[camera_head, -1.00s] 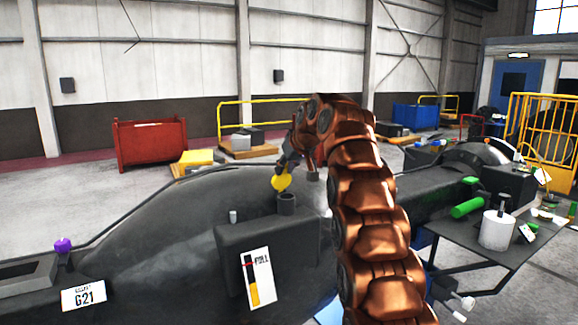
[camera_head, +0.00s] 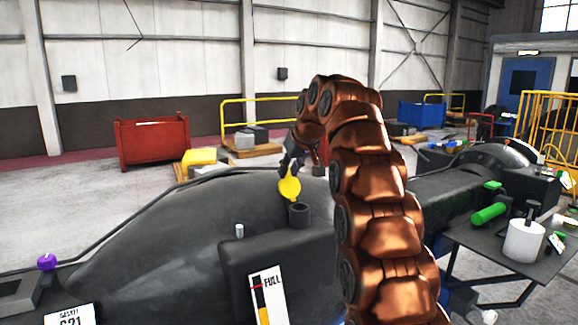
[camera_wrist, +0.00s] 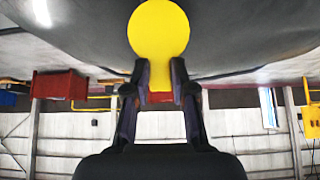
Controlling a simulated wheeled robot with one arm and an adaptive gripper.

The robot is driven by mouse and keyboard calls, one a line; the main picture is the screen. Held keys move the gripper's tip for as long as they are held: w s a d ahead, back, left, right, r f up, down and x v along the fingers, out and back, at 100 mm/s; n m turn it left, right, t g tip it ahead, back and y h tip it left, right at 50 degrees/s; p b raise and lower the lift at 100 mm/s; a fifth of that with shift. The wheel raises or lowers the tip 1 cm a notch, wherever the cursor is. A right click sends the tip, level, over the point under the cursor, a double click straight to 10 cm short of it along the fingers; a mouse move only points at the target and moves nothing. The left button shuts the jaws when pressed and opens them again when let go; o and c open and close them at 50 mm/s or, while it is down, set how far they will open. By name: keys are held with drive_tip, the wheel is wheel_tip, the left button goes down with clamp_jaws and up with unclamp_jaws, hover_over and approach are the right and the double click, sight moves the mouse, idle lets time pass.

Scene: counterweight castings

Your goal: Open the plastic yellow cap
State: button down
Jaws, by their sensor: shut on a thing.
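The yellow plastic cap (camera_head: 290,190) is a round disc standing on edge, up beside the short dark filler neck (camera_head: 300,213) on the black casting. The top of the neck looks uncovered. My gripper (camera_head: 290,168) is at the cap's upper end, largely hidden by its own links. In the wrist view the yellow cap (camera_wrist: 159,28) fills the top middle, and my gripper (camera_wrist: 160,72) is shut on its narrow lower part. Whether the cap is still joined to the neck cannot be told.
The black casting (camera_head: 170,235) spreads below, with a small grey peg (camera_head: 239,231) and a FULL gauge label (camera_head: 268,296). A purple knob (camera_head: 47,262) is at left. A side table (camera_head: 490,250) with a white canister (camera_head: 524,240) is at right. A red bin (camera_head: 153,142) stands behind.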

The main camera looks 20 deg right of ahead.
drive_tip(key=shift+a+f, duration=0.1)
drive_tip(key=shift+f, duration=0.05)
drive_tip(key=c, duration=1)
unclamp_jaws()
drive_tip(key=shift+o, duration=0.2)
drive_tip(key=shift+v, duration=2.6)
drive_tip(key=shift+s, duration=0.1)
drive_tip(key=shift+s+d, duration=0.25)
drive_tip(key=shift+s, duration=0.05)
drive_tip(key=s+d, duration=0.2)
drive_tip(key=s, duration=0.8)
drive_tip(key=shift+s+d, duration=0.2)
drive_tip(key=shift+s, duration=0.15)
